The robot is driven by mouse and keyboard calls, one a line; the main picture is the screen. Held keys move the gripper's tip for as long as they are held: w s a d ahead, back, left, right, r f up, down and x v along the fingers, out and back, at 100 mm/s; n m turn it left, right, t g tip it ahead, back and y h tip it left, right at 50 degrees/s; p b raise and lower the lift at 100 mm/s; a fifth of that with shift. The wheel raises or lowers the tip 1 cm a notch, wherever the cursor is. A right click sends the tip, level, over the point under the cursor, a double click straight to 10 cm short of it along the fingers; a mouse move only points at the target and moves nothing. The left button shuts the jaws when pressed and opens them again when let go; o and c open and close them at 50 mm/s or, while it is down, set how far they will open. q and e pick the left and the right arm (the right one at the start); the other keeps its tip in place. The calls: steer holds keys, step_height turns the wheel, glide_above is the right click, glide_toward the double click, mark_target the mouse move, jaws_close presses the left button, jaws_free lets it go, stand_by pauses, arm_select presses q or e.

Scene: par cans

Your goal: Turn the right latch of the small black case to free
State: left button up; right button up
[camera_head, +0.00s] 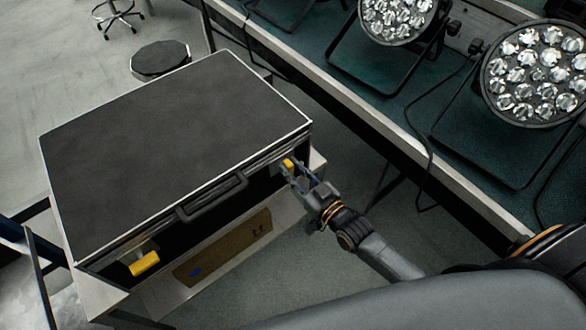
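The small black case (175,135) lies shut on a light stand at the left, with metal edges and a dark handle (212,198) on its front side. Its right latch (288,163) is a small yellow piece near the front right corner, partly hidden by my gripper. Its left latch (144,264) is yellow and sticks out near the front left corner. My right gripper (287,171) is at the right latch, its fingers on or close around it. I cannot tell whether they are closed on it. My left gripper is not in view.
A long bench (405,129) at the right holds two par cans (535,75) (396,18) on dark brackets, with cables hanging over its edge. A cardboard box (222,250) sits below the case. A round stool (160,58) stands behind. Bare floor shows at the far left.

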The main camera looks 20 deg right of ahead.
jaws_close()
steer(key=shift+n, duration=0.3)
steer(key=n, duration=0.1)
steer(key=n+p, duration=0.1)
steer(key=shift+s+a+n, duration=0.1)
steer(key=shift+a+n, duration=0.15)
steer(key=shift+n, duration=0.05)
steer(key=n+p, duration=0.1)
steer(key=n, duration=0.1)
steer(key=shift+a+f+n, duration=0.1)
steer(key=shift+a+n, duration=0.05)
steer(key=shift+n, duration=0.15)
steer(key=n, duration=0.2)
steer(key=shift+s+a+f+n, duration=0.15)
steer(key=shift+n, duration=0.25)
steer(key=n, duration=0.4)
steer(key=shift+a+f+n, duration=0.15)
steer(key=shift+f+n, duration=0.15)
steer(key=shift+s+f+n+b, duration=0.1)
steer(key=shift+n+b, duration=0.15)
steer(key=shift+n, duration=0.5)
steer(key=shift+w+f+n+b, duration=0.1)
steer(key=shift+n+b, duration=0.15)
steer(key=shift+n, duration=0.55)
steer(key=shift+s+f+n+b, duration=0.1)
steer(key=shift+n+b, duration=0.15)
steer(key=shift+n, duration=0.5)
